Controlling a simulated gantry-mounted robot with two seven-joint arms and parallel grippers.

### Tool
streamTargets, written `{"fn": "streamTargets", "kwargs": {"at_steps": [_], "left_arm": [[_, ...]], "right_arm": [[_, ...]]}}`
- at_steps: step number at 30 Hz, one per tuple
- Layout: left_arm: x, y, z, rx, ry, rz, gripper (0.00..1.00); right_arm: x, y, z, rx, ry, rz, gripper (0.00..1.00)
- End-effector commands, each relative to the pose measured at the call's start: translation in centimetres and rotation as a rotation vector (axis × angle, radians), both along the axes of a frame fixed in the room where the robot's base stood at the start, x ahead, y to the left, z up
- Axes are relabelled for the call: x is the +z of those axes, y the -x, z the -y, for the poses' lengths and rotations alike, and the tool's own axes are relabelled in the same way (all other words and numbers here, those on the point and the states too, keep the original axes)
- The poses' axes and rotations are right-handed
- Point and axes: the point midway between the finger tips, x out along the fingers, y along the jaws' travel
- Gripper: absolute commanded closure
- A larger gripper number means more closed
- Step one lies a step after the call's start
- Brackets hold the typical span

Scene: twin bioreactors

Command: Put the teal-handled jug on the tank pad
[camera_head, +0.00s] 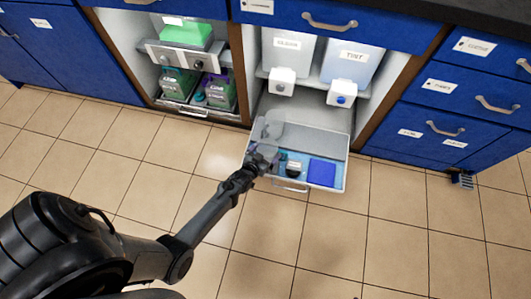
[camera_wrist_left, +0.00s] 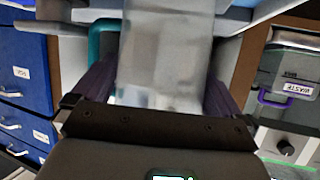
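The jug (camera_head: 270,128) is a clear, pale vessel over the left part of a pulled-out tray (camera_head: 330,138). Its clear body (camera_wrist_left: 165,50) fills the middle of the left wrist view, with its teal handle (camera_wrist_left: 98,40) at the left. My left gripper (camera_head: 262,160) is at the jug's near side. In the wrist view its two dark purple fingers lie against both sides of the jug body, closed on it. Whether the jug's base touches the tray is hidden. A dark blue square pad (camera_head: 322,172) lies in the tray; no label shows that it is the tank pad. My right gripper is out of view.
Two labelled white tanks with taps (camera_head: 287,55) (camera_head: 348,66) stand on the shelf above. Dark jugs (camera_head: 178,82) stand in the left bay, and blue drawers (camera_head: 455,100) flank the right. The tiled floor in front is clear.

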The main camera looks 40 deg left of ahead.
Motion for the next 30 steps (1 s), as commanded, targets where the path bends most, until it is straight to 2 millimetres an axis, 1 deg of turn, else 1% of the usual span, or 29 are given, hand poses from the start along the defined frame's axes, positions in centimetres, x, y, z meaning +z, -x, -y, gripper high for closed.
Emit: {"fn": "streamTargets", "kwargs": {"at_steps": [8,11,14,21,27,30], "left_arm": [[0.4,0.1,0.0,0.000,0.001,0.000,0.00],[0.9,1.0,0.2,0.000,0.001,-0.003,0.00],[1.6,2.3,0.4,0.000,0.001,-0.003,0.00],[3.4,6.4,1.2,0.001,0.002,-0.004,0.00],[4.4,9.2,1.7,0.000,0.001,-0.003,0.00],[4.7,10.1,1.9,0.000,0.000,-0.002,0.00]], "right_arm": [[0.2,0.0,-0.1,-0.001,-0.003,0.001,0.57],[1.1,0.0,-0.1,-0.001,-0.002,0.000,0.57],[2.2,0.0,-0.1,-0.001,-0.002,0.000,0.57],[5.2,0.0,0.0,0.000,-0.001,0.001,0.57],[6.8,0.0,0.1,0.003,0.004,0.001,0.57],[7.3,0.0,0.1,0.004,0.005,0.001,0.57]]}}
